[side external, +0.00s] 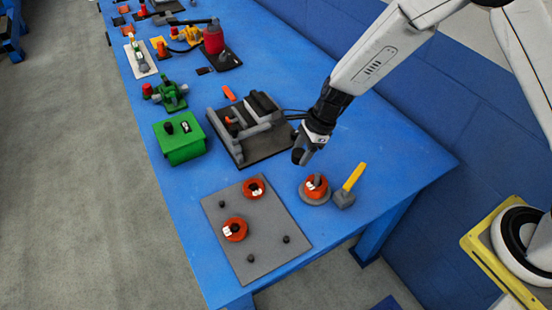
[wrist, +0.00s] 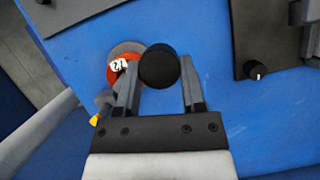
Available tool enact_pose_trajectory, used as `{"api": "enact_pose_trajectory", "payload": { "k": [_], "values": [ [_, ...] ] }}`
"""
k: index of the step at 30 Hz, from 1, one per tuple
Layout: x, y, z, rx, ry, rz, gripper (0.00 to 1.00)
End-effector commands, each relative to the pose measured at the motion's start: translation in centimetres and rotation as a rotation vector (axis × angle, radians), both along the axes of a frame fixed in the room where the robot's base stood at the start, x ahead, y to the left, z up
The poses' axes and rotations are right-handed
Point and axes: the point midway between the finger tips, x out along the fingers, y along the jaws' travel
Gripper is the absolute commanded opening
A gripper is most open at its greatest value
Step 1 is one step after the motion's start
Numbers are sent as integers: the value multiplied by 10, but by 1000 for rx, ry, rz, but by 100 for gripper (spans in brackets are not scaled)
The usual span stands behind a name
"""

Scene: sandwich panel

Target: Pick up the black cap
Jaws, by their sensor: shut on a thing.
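My gripper (side external: 300,155) is above the blue table and shut on the black cap (wrist: 159,66). In the wrist view the round cap sits between the two fingertips of my gripper (wrist: 159,72). In the side view the cap is a small dark shape at the finger ends, hard to tell from the dark fingers. The cap appears held above the table, up and left of a red disc with a white label (side external: 312,186) on a grey round base. In the wrist view the cap partly covers that base.
A hammer with a yellow handle (side external: 354,177) lies right of the red disc. A grey panel (side external: 262,225) with two red discs and several black knobs lies at the front. A dark vise-like fixture (side external: 250,150) and green box (side external: 181,148) stand left.

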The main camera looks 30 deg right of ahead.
Motion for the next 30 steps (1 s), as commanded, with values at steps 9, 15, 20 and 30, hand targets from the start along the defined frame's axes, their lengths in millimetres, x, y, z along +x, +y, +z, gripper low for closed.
{"api": "enact_pose_trajectory", "payload": {
  "k": [9, 15, 20, 30],
  "values": [
    [-44, -13, 26, 0, -1, -1, 0],
    [-69, -20, 38, 1, -1, -1, 0],
    [-83, -24, 44, 0, -1, 0, 0],
    [-93, -27, 48, 0, -1, -1, 0]
  ]
}}
